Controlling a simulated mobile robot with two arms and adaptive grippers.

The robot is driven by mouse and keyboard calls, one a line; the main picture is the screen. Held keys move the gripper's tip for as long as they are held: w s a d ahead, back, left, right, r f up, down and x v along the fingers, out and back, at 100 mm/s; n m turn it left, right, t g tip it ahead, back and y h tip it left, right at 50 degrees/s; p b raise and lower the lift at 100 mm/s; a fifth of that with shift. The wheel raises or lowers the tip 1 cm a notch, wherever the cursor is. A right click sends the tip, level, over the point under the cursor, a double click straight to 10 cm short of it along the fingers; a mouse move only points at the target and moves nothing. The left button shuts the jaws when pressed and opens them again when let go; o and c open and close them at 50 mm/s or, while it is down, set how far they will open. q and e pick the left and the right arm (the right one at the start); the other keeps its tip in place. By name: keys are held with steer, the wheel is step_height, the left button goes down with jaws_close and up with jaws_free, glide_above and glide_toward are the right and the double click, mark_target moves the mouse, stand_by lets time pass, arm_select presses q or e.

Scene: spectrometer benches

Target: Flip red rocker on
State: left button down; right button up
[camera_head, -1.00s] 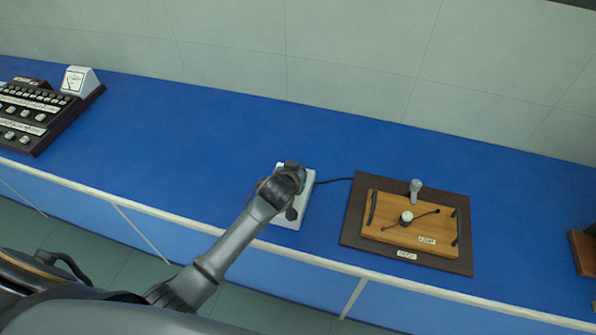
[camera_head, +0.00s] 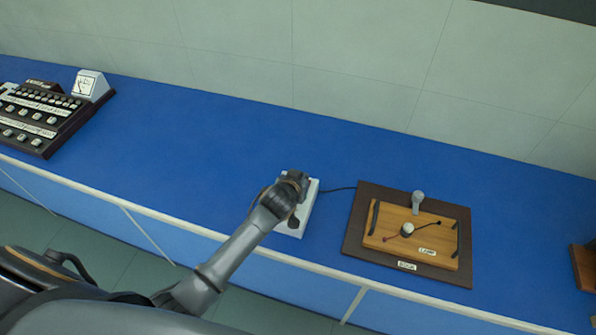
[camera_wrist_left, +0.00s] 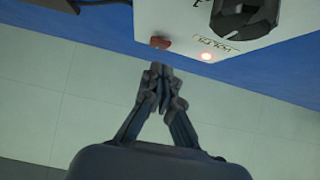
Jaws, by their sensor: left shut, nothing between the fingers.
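A white box (camera_head: 309,204) stands on the blue bench, partly hidden under my left gripper (camera_head: 294,204) in the head view. In the left wrist view, the box (camera_wrist_left: 179,18) carries a small red rocker (camera_wrist_left: 160,42) near its edge. Beside the rocker are a glowing pinkish lamp (camera_wrist_left: 206,56), a printed label (camera_wrist_left: 218,44) and a large black knob (camera_wrist_left: 246,14). My left gripper (camera_wrist_left: 158,72) is shut and empty, its fingertips close to the rocker. I cannot tell whether they touch it. My right gripper is not in view.
A cable (camera_head: 338,188) runs from the box to a wooden apparatus (camera_head: 386,246) on a dark board (camera_head: 357,223). A black keyed console (camera_head: 62,113) and a white meter (camera_head: 91,84) stand at far left. The blue bench (camera_head: 190,140) between is clear.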

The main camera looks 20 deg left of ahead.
arm_select(q)
step_height(320, 180, up, 3)
steer(key=shift+w+f+p, duration=0.1)
steer(key=shift+w+p, duration=0.05)
steer(key=shift+p, duration=0.6)
steer(key=b+v, duration=0.1)
steer(key=v, duration=0.2)
steer(key=shift+d, duration=0.2)
steer(key=s+r+b, duration=0.1)
steer(key=s+r, duration=0.3)
steer(key=r, duration=0.1)
steer(key=shift+r+b, duration=0.35)
steer(key=shift+b, duration=0.05)
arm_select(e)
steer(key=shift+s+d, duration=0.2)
arm_select(q)
steer(key=shift+a, duration=0.1)
